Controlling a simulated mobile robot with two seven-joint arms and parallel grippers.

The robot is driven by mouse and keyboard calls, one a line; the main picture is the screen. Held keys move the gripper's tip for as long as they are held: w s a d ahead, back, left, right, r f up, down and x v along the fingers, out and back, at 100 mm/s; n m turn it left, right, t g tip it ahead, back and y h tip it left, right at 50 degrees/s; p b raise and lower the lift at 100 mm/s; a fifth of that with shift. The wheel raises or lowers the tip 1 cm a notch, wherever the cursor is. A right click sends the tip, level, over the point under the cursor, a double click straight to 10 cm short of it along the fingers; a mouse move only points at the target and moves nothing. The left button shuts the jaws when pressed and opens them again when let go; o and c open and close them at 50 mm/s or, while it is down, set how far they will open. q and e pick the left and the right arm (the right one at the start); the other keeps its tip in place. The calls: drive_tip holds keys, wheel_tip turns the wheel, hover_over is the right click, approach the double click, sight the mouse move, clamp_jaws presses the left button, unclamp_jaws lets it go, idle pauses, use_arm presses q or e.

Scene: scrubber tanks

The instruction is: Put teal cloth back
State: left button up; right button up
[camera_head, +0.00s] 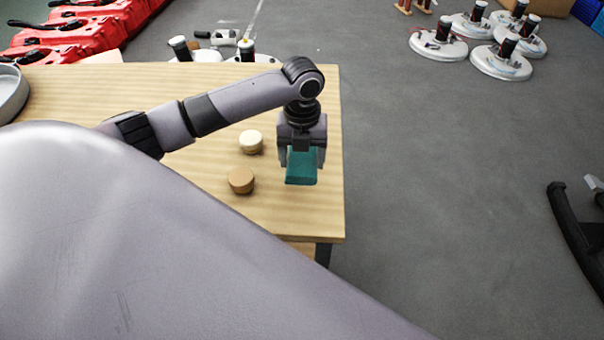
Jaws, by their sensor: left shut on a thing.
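The teal cloth (301,168) is a small folded block in the head view, near the right edge of the wooden table (230,208). My left gripper (302,156) points down and is shut on the teal cloth. The cloth is at the fingertips, over the tabletop; I cannot tell whether it touches the wood. My right gripper is not in view.
A pale round piece (251,141) and a tan round piece (241,180) stand on the table left of the cloth. A grey round dish (10,92) is at the far left. Red machines (80,40) and white round scrubber parts (437,46) stand on the floor behind.

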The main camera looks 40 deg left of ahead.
sight(302, 159)
use_arm(q)
drive_tip(key=shift+f, duration=3.05)
drive_tip(key=o, duration=1)
drive_tip(key=shift+f, duration=0.1)
wheel_tip(302, 159, up, 12)
drive_tip(key=shift+r, duration=0.15)
